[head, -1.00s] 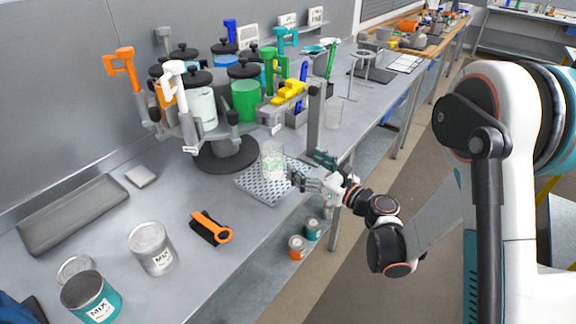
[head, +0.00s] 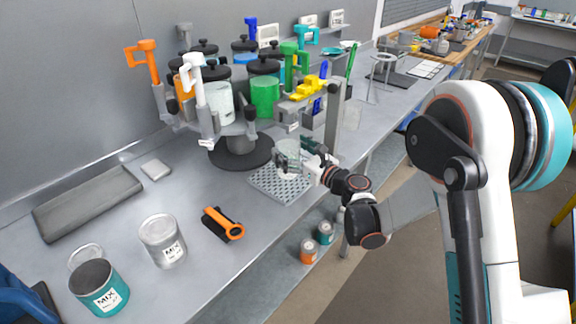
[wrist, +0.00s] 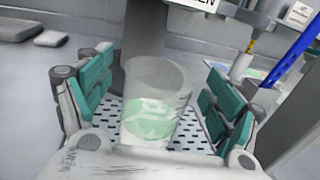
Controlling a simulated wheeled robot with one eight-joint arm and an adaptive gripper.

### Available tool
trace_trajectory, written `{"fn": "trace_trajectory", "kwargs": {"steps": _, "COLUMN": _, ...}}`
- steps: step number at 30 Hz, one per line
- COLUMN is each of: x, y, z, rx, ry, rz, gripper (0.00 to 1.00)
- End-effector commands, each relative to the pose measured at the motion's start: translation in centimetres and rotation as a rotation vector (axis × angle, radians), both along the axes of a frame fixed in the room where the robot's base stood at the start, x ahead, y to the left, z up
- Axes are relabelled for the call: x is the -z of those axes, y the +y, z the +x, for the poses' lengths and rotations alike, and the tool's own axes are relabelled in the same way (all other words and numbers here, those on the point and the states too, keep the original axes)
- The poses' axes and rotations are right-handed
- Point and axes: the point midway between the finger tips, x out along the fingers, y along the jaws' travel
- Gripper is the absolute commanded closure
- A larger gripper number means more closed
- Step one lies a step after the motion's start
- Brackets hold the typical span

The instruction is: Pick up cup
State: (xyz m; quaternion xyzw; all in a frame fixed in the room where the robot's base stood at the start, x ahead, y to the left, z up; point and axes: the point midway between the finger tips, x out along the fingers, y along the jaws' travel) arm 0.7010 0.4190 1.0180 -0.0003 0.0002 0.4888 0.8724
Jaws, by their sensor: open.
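The cup (wrist: 155,105) is a clear, see-through beaker with a pale green patch on its side. It stands upright on a perforated metal tray (head: 265,184), and in the head view the cup (head: 287,150) is partly covered by my gripper. My gripper (wrist: 158,100) is open, with one teal-padded finger on each side of the cup. In the wrist view there is a visible gap between the pads and the cup wall. In the head view my gripper (head: 299,155) reaches over the tray from the right.
A dispenser carousel (head: 240,150) with several lidded containers stands behind the tray. An orange-and-black tool (head: 222,223) and open cans (head: 163,242) lie to the left.

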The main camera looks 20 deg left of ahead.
Motion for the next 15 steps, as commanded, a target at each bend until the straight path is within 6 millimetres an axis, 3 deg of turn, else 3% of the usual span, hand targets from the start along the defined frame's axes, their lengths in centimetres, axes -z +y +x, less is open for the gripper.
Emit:
{"fn": "trace_trajectory", "kwargs": {"steps": 4, "x": 0.1, "y": 1.3, "z": 0.8, "rx": 0.0, "ry": 0.0, "rz": 0.0, "gripper": 0.17}}
{"fn": "trace_trajectory", "kwargs": {"steps": 12, "x": 0.0, "y": 1.5, "z": 1.0, "rx": 0.001, "ry": 0.0, "rz": 0.0, "gripper": 0.17}}
{"fn": "trace_trajectory", "kwargs": {"steps": 15, "x": 0.0, "y": 1.5, "z": 1.0, "rx": 0.001, "ry": 0.0, "rz": 0.0, "gripper": 0.37}}
